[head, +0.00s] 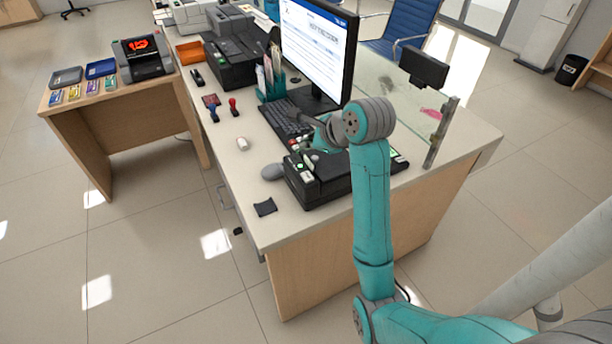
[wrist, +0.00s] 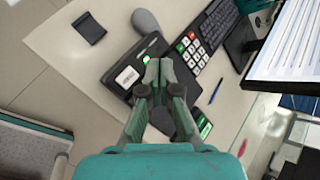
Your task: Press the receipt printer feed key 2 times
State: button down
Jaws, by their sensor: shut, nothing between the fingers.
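A black box-shaped device, seemingly the receipt printer (head: 325,188), sits near the counter's front edge; it also shows in the wrist view (wrist: 122,57). It has a white label (wrist: 128,76) and a lit green key (wrist: 148,60) on top. My gripper (wrist: 159,64) is shut and empty, its fingertips pointing down over the device, just beside the lit key in the wrist view. I cannot tell whether they touch the surface. In the head view my gripper (head: 312,147) is above the device. My fingers and hand hide part of its top.
A keypad (wrist: 190,48) with red and green keys lies close beside the device. A grey mouse (head: 272,172), a dark pad (head: 265,207), a keyboard (head: 284,118) and a monitor (head: 318,50) are nearby. A glass screen (head: 432,110) stands to the right. The counter's front left is mostly clear.

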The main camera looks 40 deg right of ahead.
aim_at(308, 177)
jog(key=shift+f, duration=4.1)
jog(key=shift+f, duration=0.25)
jog(key=shift+f, duration=0.15)
jog(key=shift+f, duration=0.5)
jog(key=shift+r, duration=0.9)
jog(key=shift+r, duration=2.5)
